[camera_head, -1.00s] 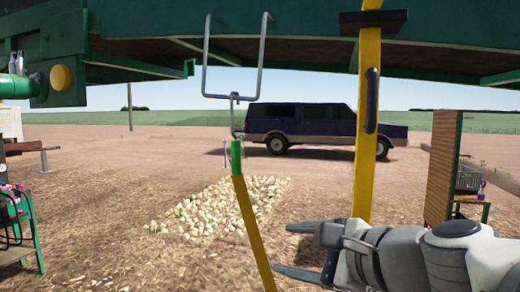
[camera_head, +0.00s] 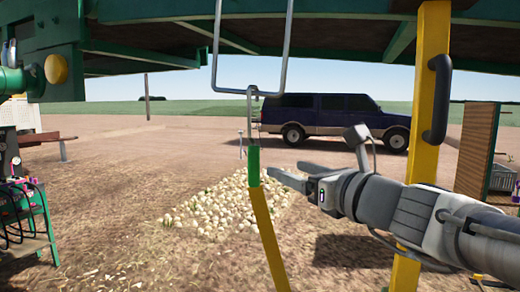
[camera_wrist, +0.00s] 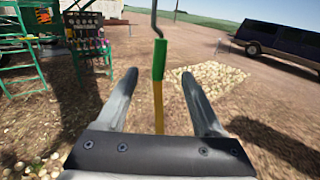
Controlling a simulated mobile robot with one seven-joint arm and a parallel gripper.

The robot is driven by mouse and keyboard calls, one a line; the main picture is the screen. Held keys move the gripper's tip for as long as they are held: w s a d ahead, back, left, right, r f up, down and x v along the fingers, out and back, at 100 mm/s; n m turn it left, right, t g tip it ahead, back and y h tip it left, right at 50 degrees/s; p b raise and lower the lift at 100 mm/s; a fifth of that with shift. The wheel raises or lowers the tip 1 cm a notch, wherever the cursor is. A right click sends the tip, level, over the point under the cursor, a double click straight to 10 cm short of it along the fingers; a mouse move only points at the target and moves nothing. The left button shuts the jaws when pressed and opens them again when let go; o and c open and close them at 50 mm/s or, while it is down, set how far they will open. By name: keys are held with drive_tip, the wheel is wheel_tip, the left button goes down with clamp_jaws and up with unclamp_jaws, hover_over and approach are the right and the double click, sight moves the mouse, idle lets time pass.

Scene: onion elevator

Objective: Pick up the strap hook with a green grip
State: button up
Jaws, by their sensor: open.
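The strap hook has a green grip (camera_head: 253,167) at the top of a yellow strap (camera_head: 268,235). Its metal hook (camera_head: 250,105) hangs from a grey U-shaped bar (camera_head: 219,55) under the green beam. In the wrist view the green grip (camera_wrist: 159,60) stands upright between my two fingers, a little beyond their tips. My gripper (camera_head: 290,173) is open and empty, just right of the grip in the head view. It also shows open in the wrist view (camera_wrist: 157,75). I see no contact with the grip. The strap's lower end is out of view.
A yellow post (camera_head: 430,120) with a black handle (camera_head: 437,98) stands right, close to my arm. A green beam (camera_head: 330,35) crosses overhead. A pile of onions (camera_head: 222,208) lies on the ground behind the strap. A dark car (camera_head: 335,116) is parked farther back.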

sight(257, 157)
drive_tip(key=p+x, duration=0.1)
drive_tip(key=x, duration=1.1)
drive_tip(key=shift+w, duration=0.15)
drive_tip(key=p+x, duration=0.1)
drive_tip(key=x, duration=0.4)
drive_tip(key=shift+w+f, duration=0.1)
drive_tip(key=shift+f, duration=0.1)
drive_tip(key=shift+c, duration=0.3)
clamp_jaws()
